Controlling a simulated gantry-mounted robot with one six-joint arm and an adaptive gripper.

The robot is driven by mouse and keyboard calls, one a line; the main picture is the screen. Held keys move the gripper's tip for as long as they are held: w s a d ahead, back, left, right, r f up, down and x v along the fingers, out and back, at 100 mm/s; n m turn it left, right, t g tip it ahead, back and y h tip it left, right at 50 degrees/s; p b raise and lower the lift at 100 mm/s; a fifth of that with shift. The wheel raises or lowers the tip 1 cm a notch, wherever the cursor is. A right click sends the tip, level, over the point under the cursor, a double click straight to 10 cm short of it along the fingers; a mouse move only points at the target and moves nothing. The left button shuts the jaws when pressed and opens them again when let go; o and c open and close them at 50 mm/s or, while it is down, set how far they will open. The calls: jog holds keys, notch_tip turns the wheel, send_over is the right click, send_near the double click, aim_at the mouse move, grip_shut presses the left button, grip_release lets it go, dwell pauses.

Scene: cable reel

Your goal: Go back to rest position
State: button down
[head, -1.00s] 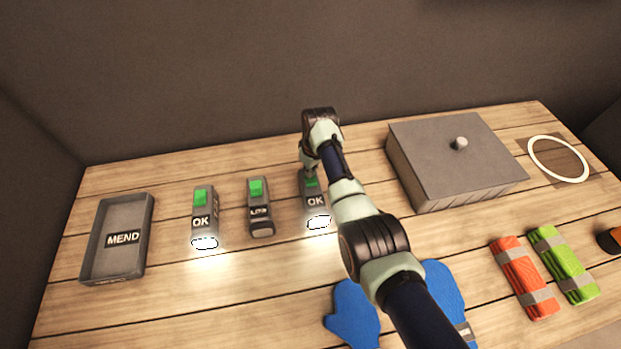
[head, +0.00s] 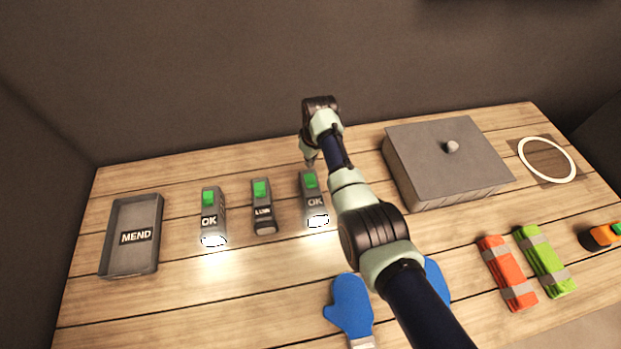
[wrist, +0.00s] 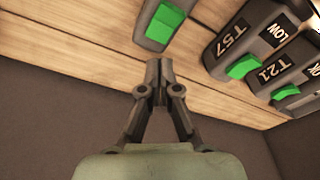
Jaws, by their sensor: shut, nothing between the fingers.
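My gripper (head: 310,163) is near the top of the right grey torch (head: 313,202), above the back of the table. In the wrist view my gripper (wrist: 158,68) has its fingertips together with nothing between them. The right torch has a green switch, an "OK" label and a glowing end. In the wrist view a green switch (wrist: 164,24) is just beyond the fingertips, with a visible gap.
Left of it stand a dark torch marked LOW (head: 263,208) and a lit OK torch (head: 212,220). A MEND tray (head: 156,250) is far left. A grey lidded box (head: 425,165) is close right. Blue mitts (head: 350,305) and orange (head: 507,273) and green bundles (head: 545,262) lie in front.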

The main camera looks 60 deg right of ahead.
dwell(0.4)
jog(key=w+a+r+n+t+h+p, duration=0.1)
jog(key=w+a+r, duration=0.25)
jog(key=a, duration=0.35)
jog(key=w+a+r+n+t+p, duration=0.1)
jog(key=w+a+r+t, duration=0.1)
jog(key=w+a, duration=0.45)
jog(key=w+a+r+t+h+p, duration=0.1)
jog(key=w+a+r, duration=0.2)
jog(key=a, duration=0.6)
jog(key=s+a+r+n+t+y+p, duration=0.1)
jog(key=s+a+r+t, duration=0.1)
jog(key=s+a+r, duration=0.5)
jog(key=s+a+r+n+t+y+p, duration=0.1)
jog(key=a+r+t, duration=0.25)
jog(key=a, duration=0.65)
jog(key=s+a+r+n+t+y+p, duration=0.1)
jog(key=s+a+r+t, duration=0.15)
jog(key=a+r, duration=0.5)
notch_tip(320, 180, up, 37)
jog(key=s+a+p, duration=0.1)
jog(key=p, duration=3.6)
jog(key=shift+a+f+g+p, duration=0.15)
jog(key=shift+a+g+p, duration=0.05)
jog(key=shift+g+p, duration=0.2)
